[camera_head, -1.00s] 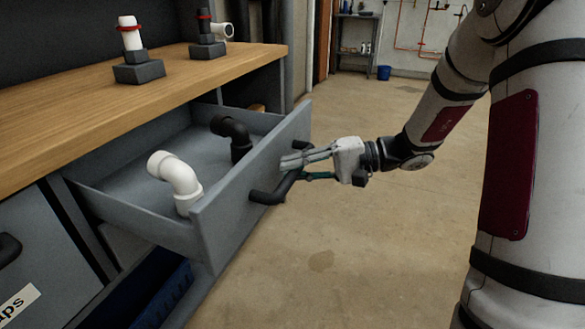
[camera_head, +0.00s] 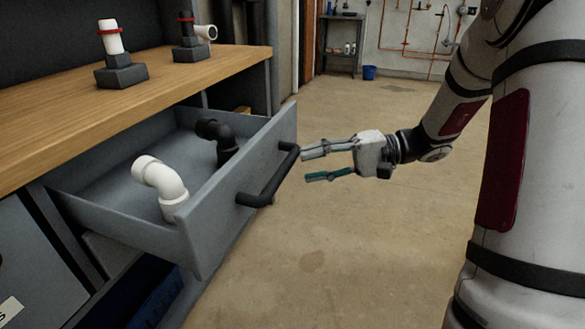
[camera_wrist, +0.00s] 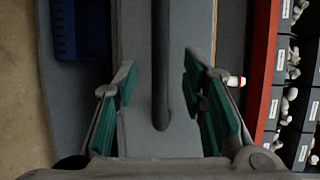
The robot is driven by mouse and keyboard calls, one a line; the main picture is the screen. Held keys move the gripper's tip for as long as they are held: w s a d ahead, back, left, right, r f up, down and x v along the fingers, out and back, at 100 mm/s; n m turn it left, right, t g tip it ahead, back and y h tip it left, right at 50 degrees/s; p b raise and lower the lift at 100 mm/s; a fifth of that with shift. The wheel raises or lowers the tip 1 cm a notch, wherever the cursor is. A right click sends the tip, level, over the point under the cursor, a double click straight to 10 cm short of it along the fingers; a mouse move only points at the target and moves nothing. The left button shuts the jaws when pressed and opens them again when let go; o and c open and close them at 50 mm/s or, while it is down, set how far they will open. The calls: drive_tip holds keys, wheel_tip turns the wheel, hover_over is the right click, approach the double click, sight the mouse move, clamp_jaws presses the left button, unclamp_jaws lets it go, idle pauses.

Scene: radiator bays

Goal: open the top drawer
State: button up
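The top drawer (camera_head: 216,220) is grey and stands pulled out from under the wooden worktop. A white pipe elbow (camera_head: 163,185) and a black pipe elbow (camera_head: 221,138) are in it. Its dark bar handle (camera_head: 268,184) is on the front panel. My gripper (camera_head: 308,164) is open and empty, just right of the handle and apart from it. In the wrist view the handle (camera_wrist: 160,80) runs down between the two open green-padded fingers (camera_wrist: 160,108), with the drawer front (camera_wrist: 138,90) behind it.
The wooden worktop (camera_head: 60,118) holds two dark blocks with pipe fittings. A blue bin (camera_wrist: 75,30) sits below the drawer. Open concrete floor (camera_head: 370,260) lies in front of the drawer. A shelf (camera_head: 342,45) and a blue bucket (camera_head: 369,72) stand far back.

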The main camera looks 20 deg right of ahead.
drive_tip(key=shift+v, duration=2.55)
